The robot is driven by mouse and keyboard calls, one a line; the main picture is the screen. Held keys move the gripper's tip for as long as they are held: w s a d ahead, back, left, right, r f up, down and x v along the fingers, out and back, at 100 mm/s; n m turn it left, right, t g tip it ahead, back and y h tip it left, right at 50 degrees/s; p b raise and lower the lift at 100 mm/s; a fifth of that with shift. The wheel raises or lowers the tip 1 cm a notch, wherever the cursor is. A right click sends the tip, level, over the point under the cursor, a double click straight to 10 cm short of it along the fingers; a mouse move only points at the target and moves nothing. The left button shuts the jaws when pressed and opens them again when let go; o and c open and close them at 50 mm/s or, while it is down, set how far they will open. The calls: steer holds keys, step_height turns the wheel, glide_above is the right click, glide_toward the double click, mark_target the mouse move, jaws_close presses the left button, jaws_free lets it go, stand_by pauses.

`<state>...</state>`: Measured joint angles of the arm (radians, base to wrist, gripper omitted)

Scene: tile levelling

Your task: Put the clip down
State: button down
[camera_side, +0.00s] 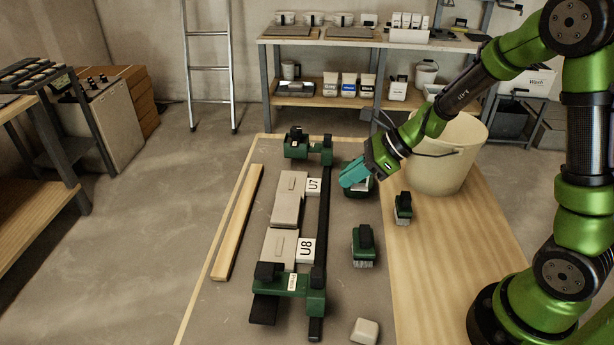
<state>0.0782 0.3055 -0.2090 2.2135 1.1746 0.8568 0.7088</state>
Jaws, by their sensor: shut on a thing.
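My gripper (354,178) has teal fingers and points down and to the left, to the right of the tile marked U7. It is shut on a clip (361,192), a small dark green piece mostly hidden by the fingers. The clip is low over the grey board, and I cannot tell whether it touches it. Two similar green pieces with black tops stand nearby, one (363,247) nearer the camera and one (403,208) to the right.
Beige tiles (289,200) lie in a green and black frame (321,220) with U7 and U8 labels. A wooden strip (238,222) lies left. A beige bucket (447,160) stands close right of my gripper. A pale block (365,331) lies in front. Bare wood (450,255) is free on the right.

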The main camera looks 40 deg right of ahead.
steer(key=w+d+r, duration=0.2)
steer(key=w+d, duration=0.7)
steer(key=w, duration=0.4)
steer(key=w+d+f, duration=0.2)
steer(key=w+d, duration=0.5)
steer(key=d, duration=0.6)
step_height(320, 180, down, 9)
steer(key=shift+a+f, duration=0.1)
steer(key=shift+f, duration=0.05)
steer(key=shift+f, duration=0.1)
steer(key=c, duration=1.2)
jaws_free()
steer(key=shift+c, duration=0.2)
